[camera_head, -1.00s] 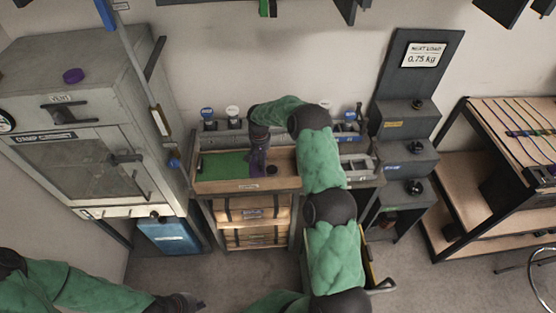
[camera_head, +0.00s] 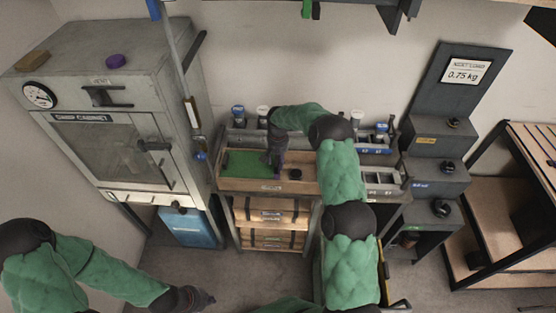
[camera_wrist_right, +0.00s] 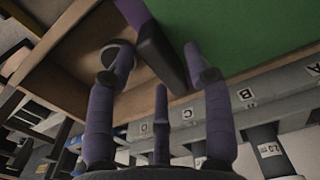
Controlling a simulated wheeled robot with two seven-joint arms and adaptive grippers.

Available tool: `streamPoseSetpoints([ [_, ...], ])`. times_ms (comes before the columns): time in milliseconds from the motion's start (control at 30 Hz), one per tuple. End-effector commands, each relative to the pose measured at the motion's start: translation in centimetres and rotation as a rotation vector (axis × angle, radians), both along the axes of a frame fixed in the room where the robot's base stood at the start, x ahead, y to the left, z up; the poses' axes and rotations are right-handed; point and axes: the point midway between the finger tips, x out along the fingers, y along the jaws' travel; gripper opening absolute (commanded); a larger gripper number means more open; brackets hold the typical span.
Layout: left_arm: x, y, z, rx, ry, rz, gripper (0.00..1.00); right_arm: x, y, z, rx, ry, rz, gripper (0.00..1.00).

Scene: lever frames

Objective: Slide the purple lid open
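A shallow wooden tray (camera_head: 240,185) stands on the bench, with a green panel (camera_head: 245,163) over its left part and a round dark knob (camera_head: 295,174) at its right. My right gripper (camera_head: 277,170) points down into the tray between panel and knob. In the right wrist view its fingers (camera_wrist_right: 160,50) are spread, with a dark purple bar (camera_wrist_right: 168,60) between them at the green panel's edge. I cannot tell whether they touch it. A purple strip (camera_wrist_right: 133,12) continues from the bar; how much of it is the lid is unclear. My left gripper (camera_head: 200,299) is low at left, away from the tray.
Lettered bins (camera_head: 240,138) line the tray's back. Stepped dark stands (camera_head: 432,175) and a wooden shelf (camera_head: 510,240) are at right. A blue box (camera_head: 190,228) sits below the cabinet.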

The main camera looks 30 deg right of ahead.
Motion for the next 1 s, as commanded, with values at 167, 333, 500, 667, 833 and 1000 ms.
streamPoseSetpoints([
  [167, 0.0, 0.0, 0.0, 0.000, 0.000, 0.000, 0.00, 0.1, 0.0, 0.4, -0.001, -0.002, 0.000, 0.52],
  [333, 0.0, 0.0, 0.0, 0.000, 0.000, 0.000, 0.00, 0.1, -0.1, 2.4, 0.000, -0.004, -0.001, 0.52],
  [500, 0.0, 0.0, 0.0, 0.000, 0.000, 0.000, 0.00, 0.1, 0.0, 5.8, -0.002, -0.005, -0.001, 0.52],
  [667, 0.0, 0.0, 0.0, 0.000, 0.000, 0.000, 0.00, 0.1, 0.0, 8.7, -0.001, -0.003, -0.001, 0.52],
  [833, 0.0, 0.0, 0.0, 0.000, 0.000, 0.000, 0.00, 0.1, 0.0, 10.9, 0.000, 0.000, 0.000, 0.52],
  [1000, 0.0, 0.0, 0.0, 0.000, 0.000, 0.000, 0.00, 0.1, 0.0, 11.9, 0.000, 0.000, 0.001, 0.52],
])
